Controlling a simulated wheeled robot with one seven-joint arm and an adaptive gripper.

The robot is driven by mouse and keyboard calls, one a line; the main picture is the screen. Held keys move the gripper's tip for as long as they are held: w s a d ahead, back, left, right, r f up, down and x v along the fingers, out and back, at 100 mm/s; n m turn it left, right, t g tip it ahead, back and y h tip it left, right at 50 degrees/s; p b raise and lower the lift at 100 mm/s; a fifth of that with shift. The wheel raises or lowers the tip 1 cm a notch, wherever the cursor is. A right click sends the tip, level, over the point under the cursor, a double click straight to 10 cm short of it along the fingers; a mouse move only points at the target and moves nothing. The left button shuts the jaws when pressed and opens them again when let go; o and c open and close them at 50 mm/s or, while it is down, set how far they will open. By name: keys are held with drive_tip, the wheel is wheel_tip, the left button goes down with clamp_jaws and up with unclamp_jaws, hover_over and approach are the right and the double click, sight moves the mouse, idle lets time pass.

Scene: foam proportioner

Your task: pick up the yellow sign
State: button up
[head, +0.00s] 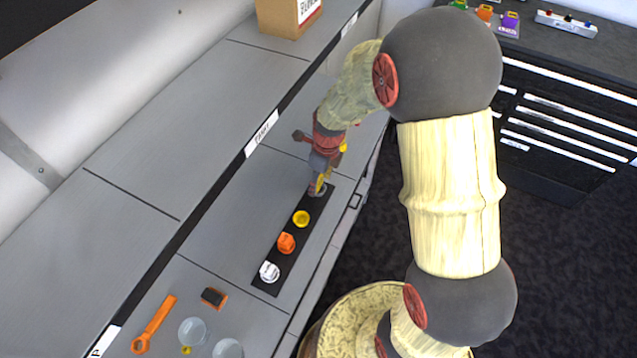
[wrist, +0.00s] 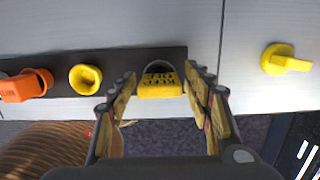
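The yellow sign (wrist: 160,84) has dark lettering and a dark rounded top. In the wrist view it is at the end of a black strip (wrist: 120,58), centred between the fingertips. My gripper (wrist: 159,90) is open, with one finger on each side of the sign. I see no clear grip on it. In the head view my gripper (head: 319,184) is low over the far end of the black strip (head: 267,286) and hides most or all of the sign there.
A yellow cup-like piece (head: 301,219), an orange piece (head: 286,243) and a white piece (head: 269,271) sit along the strip. A yellow knob (wrist: 284,60) is on the grey surface to the right. An orange wrench (head: 155,322) and clear cups (head: 192,332) are nearer.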

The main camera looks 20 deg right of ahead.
drive_tip(key=c, duration=0.9)
drive_tip(key=shift+r, duration=0.15)
drive_tip(key=shift+r, duration=0.3)
wheel_tip(320, 180, up, 2)
drive_tip(key=shift+r+p, duration=0.1)
drive_tip(key=shift+p, duration=0.45)
drive_tip(key=s+d+r+p, duration=0.1)
drive_tip(key=s+r+p, duration=0.1)
drive_tip(key=s+r, duration=0.2)
drive_tip(key=s+d+r+p, duration=0.1)
drive_tip(key=s+r+p, duration=0.2)
drive_tip(key=s+r, duration=0.2)
drive_tip(key=s+d+r+p, duration=0.1)
drive_tip(key=s+r+p, duration=0.2)
drive_tip(key=r, duration=0.3)
drive_tip(key=shift+s+d, duration=0.2)
drive_tip(key=shift+s, duration=0.65)
